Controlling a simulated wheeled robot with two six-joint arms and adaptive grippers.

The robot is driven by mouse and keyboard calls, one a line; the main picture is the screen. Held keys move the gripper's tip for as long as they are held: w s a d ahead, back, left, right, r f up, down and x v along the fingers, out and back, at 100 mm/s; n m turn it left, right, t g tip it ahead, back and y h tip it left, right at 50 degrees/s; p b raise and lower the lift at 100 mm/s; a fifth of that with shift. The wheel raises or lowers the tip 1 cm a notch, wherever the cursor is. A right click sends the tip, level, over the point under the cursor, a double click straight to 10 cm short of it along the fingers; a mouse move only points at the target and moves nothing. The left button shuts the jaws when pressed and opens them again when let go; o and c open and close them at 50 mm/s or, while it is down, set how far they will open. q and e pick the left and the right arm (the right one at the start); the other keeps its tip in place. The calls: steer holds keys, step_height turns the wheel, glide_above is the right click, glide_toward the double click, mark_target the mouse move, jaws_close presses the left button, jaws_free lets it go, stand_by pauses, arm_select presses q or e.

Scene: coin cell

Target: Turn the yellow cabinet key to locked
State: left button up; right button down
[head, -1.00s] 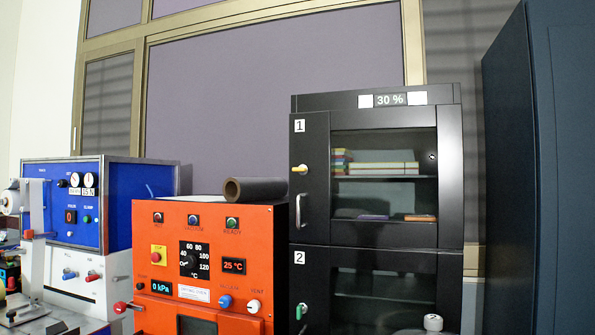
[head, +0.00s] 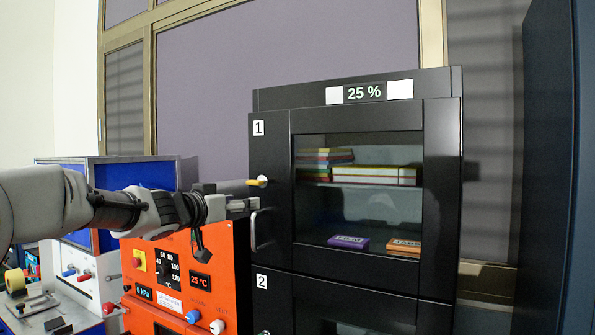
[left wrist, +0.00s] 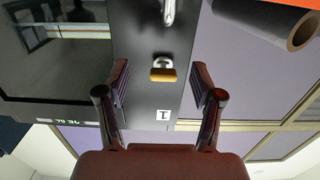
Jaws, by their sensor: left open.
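The yellow cabinet key (head: 258,181) sits in a pale round lock on the left side of the door marked 1 of the black cabinet (head: 270,151). In the left wrist view the yellow key (left wrist: 163,75) shows its flat bow lying crosswise, level in that picture. My left gripper (head: 238,195) is open in front of the lock, its tips near the key. In the left wrist view the fingers (left wrist: 160,88) stand on either side of the key, with clear gaps. I cannot tell whether the tips reach the key's depth. My right gripper is in neither view.
A metal door handle (head: 254,230) is just below the key. An orange oven (head: 172,303) stands below my left arm, with a dark roll (left wrist: 302,32) near it. A blue instrument (head: 128,172) is behind my arm. A dark tall cabinet (head: 555,170) stands at right.

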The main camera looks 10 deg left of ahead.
mark_target(251, 182)
arm_select(q)
steer(key=r, duration=0.3)
steer(key=shift+d+r, duration=0.3)
steer(key=shift+r+t, duration=0.25)
steer(key=shift+t, duration=0.05)
steer(key=shift+w+a+p, duration=0.3)
steer(key=shift+w+p, duration=0.1)
steer(key=shift+w, duration=0.15)
steer(key=shift+w+a+p, duration=0.3)
steer(key=shift+w+p, duration=0.1)
steer(key=shift+w, duration=0.1)
steer(key=p+x, duration=0.1)
steer(key=x, duration=0.4)
steer(key=shift+d+f+p, duration=0.15)
steer(key=shift+d+p, duration=0.2)
steer(key=shift+d, duration=0.05)
steer(key=shift+w+d+f, duration=0.1)
steer(key=shift+w+d, duration=0.1)
steer(key=shift+d, duration=0.05)
steer(key=shift+s+a, duration=0.25)
steer(key=shift+a, duration=0.05)
steer(key=shift+s+a, duration=0.1)
steer(key=shift+a, duration=0.1)
steer(key=c, duration=1)
steer(key=shift+d, duration=0.1)
steer(key=shift+c, duration=0.8)
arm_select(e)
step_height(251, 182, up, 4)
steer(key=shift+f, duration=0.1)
